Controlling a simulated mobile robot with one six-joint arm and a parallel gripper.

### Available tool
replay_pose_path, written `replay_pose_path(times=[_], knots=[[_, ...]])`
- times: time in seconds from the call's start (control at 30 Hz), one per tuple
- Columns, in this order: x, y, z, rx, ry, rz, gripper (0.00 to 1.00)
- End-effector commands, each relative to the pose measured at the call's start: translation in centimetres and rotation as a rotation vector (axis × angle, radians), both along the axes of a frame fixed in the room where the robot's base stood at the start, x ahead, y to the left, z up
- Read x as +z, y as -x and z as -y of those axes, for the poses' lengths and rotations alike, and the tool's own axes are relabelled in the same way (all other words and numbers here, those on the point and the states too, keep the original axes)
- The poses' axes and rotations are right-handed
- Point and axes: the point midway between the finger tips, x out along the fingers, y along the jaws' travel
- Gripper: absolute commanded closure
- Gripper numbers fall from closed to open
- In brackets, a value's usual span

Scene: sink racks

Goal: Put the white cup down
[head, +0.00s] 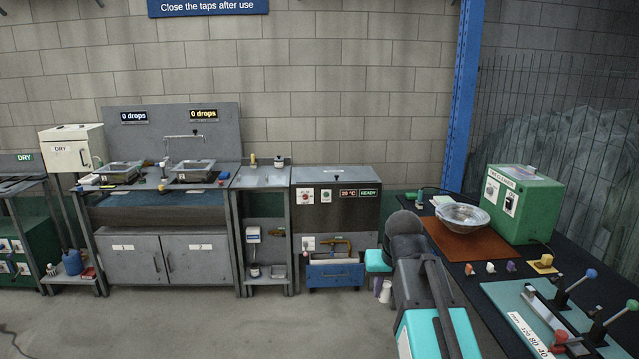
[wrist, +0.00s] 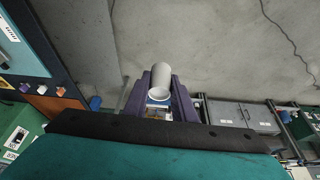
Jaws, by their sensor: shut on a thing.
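The white cup (wrist: 160,78) is between the purple fingers of my gripper (wrist: 160,95) in the wrist view. The gripper is shut on it. In the head view the cup (head: 385,292) shows small and low, below my arm, over the grey floor beside the right-hand bench. My gripper (head: 379,284) is partly hidden there by my arm. I cannot tell from these views how high the cup is held.
The bench at right holds a brown mat (head: 468,245), a metal bowl (head: 463,215), a green box (head: 522,205) and a teal lever board (head: 545,310). A steel unit (head: 335,205) with a blue drawer (head: 335,275) stands behind. Sinks (head: 193,171) are at left. The floor (head: 240,325) is open.

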Motion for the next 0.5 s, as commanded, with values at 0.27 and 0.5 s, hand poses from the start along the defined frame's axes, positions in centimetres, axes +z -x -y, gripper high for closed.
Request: replay_pose_path(times=[0.27, 0.5], knots=[[-3.1, 2.5, 0.0, 0.000, 0.000, -0.003, 1.00], [-5.4, 4.4, 0.0, -0.001, 0.000, -0.004, 1.00]])
